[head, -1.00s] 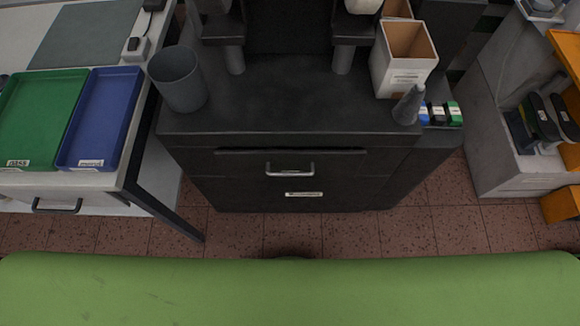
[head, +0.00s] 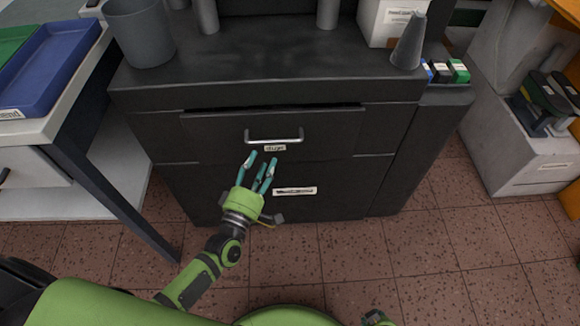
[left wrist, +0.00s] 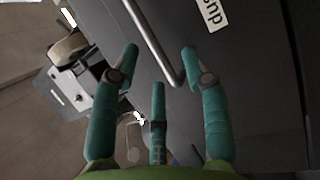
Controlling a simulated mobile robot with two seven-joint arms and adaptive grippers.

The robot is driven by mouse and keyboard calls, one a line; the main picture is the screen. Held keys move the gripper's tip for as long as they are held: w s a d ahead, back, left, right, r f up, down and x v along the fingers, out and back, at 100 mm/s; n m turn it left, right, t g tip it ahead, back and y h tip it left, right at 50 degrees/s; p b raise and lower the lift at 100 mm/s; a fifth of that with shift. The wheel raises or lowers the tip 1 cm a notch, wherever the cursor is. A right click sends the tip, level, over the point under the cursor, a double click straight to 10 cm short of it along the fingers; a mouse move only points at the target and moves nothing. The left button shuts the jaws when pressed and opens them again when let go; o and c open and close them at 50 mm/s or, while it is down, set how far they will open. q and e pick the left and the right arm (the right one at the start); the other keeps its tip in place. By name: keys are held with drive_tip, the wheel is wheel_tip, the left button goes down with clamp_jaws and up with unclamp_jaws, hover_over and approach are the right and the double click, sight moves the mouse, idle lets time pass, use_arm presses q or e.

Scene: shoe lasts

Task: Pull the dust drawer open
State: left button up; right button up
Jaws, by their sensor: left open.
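The dust drawer (head: 330,140) is the upper black drawer front in the cabinet. A dark line runs along its top edge, and it looks shut or nearly so. Its silver bar handle (head: 288,140) sits above a small label reading dust (head: 275,148). My left gripper (head: 262,160) is open and empty, its teal fingers pointing up at the drawer just below the handle's left part. In the left wrist view the handle (left wrist: 152,42) crosses the picture between the spread fingertips (left wrist: 160,58); I see no finger closed on it.
A lower drawer front (head: 335,190) with a white label lies under the dust drawer. A grey bin (head: 140,35), a grey cone (head: 409,42) and a white box (head: 385,22) stand on the cabinet top. A table with a blue tray (head: 50,65) is at left. Tiled floor lies in front.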

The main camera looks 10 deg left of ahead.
sight(272, 142)
use_arm(q)
drive_tip(key=shift+n+t, duration=0.3)
drive_tip(key=shift+n, duration=0.1)
drive_tip(key=x, duration=0.7)
drive_tip(key=shift+w+d+r, duration=0.2)
drive_tip(key=shift+d+r, duration=0.05)
drive_tip(key=shift+r, duration=0.2)
clamp_jaws()
